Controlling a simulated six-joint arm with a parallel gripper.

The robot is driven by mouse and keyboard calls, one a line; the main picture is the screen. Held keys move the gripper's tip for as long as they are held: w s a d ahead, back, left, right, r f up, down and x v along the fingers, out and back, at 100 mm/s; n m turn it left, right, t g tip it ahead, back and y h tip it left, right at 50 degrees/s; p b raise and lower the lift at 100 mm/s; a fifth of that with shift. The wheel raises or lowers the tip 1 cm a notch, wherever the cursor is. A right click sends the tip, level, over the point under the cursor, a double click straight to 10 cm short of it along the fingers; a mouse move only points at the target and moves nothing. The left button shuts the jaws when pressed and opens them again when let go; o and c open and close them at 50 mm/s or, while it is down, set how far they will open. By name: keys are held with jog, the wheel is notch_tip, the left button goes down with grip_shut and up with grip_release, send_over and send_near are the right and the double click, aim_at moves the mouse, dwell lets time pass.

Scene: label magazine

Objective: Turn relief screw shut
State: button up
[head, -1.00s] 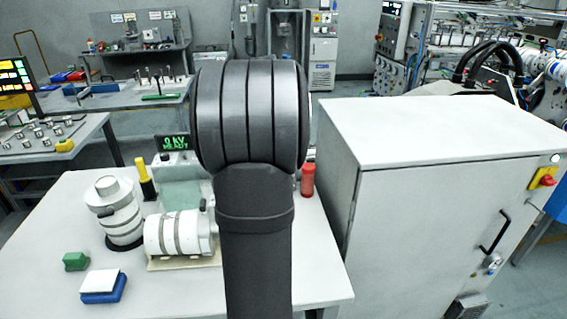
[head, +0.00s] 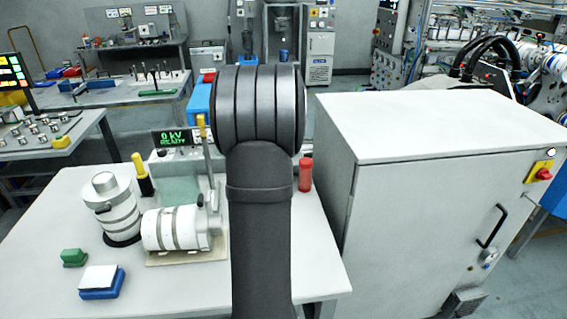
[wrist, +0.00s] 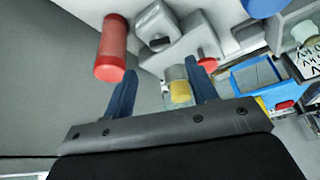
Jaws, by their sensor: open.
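My gripper (wrist: 162,78) is open in the wrist view, with two dark blue fingers apart. A grey cylinder with a yellow end (wrist: 180,93) shows between the fingers, nearer the right one; I cannot tell any contact. A small red knob (wrist: 207,60) is by the right fingertip, next to grey fittings (wrist: 165,30). I cannot tell which part is the relief screw. In the head view my arm hides the gripper. A white banded cylinder (head: 172,228) lies on the bench beside an upright grey lever with a yellow tip (head: 201,125).
A red cylinder (head: 305,174) stands right of my arm and shows large in the wrist view (wrist: 110,48). A white banded canister (head: 113,205) stands at left. A display (head: 176,139) reads "0 kV READY". A large white cabinet (head: 430,200) bounds the right.

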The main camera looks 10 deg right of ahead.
jog(key=x, duration=0.7)
jog(key=shift+f, duration=0.2)
jog(key=c, duration=1)
